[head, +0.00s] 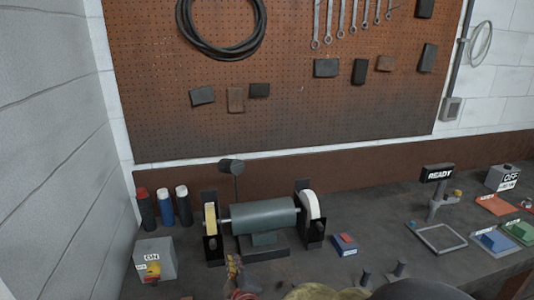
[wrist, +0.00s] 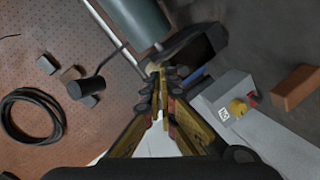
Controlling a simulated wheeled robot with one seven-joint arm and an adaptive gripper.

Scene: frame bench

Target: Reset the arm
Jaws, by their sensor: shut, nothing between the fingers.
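My gripper (head: 233,262) shows at the bottom of the head view, in front of the bench grinder (head: 264,217). In the wrist view my gripper (wrist: 158,76) has its yellow and black fingers brought together at the tips, with nothing between them. The grinder's grey-green motor body (wrist: 132,22) and a dark wheel guard (wrist: 192,42) lie just beyond the fingertips. I cannot tell the exact gap between the fingertips and the grinder.
A grey switch box (head: 155,260) marked ON, with a yellow knob, stands left of the grinder. Several bottles (head: 166,207) stand behind it. A READY sign (head: 437,173), a square frame (head: 436,239) and coloured trays (head: 493,241) are at right. A pegboard (head: 290,110) rises behind.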

